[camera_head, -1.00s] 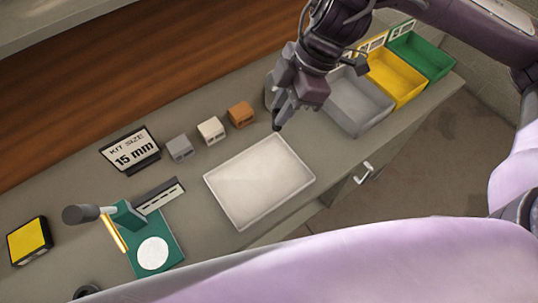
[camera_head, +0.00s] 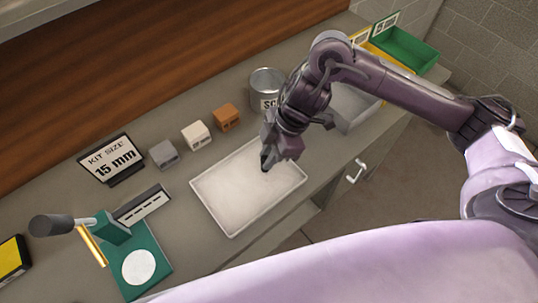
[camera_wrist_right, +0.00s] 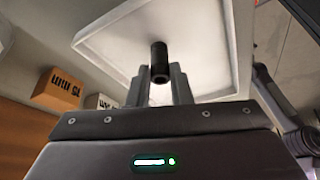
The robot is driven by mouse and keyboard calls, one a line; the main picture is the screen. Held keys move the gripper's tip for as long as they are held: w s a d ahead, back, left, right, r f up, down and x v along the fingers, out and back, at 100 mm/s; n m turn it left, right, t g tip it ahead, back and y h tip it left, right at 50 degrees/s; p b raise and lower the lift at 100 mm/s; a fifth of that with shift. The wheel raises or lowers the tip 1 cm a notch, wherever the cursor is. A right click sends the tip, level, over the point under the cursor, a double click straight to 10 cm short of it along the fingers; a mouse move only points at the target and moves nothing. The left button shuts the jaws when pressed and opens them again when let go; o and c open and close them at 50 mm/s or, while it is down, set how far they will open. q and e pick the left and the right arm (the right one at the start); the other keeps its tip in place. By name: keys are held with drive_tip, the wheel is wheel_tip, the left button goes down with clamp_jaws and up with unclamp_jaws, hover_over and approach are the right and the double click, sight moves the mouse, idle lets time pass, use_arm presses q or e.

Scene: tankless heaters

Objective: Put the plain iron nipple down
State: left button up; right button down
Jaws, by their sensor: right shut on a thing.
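The plain iron nipple (camera_wrist_right: 159,62) is a short dark tube, seen in the right wrist view between my right gripper's fingers (camera_wrist_right: 159,85). My right gripper (camera_head: 266,165) is shut on it. In the head view the gripper is over the upper right part of the white tray (camera_head: 235,190), and the nipple shows only as a small dark end below the fingers. I cannot tell whether the nipple touches the tray. The tray is otherwise empty. My left gripper is not in view.
Grey, white and orange blocks (camera_head: 227,118) stand behind the tray, with a metal can (camera_head: 266,88) labelled SC. A kit size sign (camera_head: 112,160) reads 15 mm. A green press-like fixture (camera_head: 130,255) is at left. Grey, yellow and green bins (camera_head: 405,52) are at right.

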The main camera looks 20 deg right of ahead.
drive_tip(key=shift+f, duration=0.1)
drive_tip(key=shift+f, duration=0.1)
drive_tip(key=shift+f, duration=0.1)
drive_tip(key=c, duration=1.3)
unclamp_jaws()
drive_tip(key=p+v, duration=0.2)
drive_tip(key=v, duration=1)
drive_tip(key=shift+s, duration=0.15)
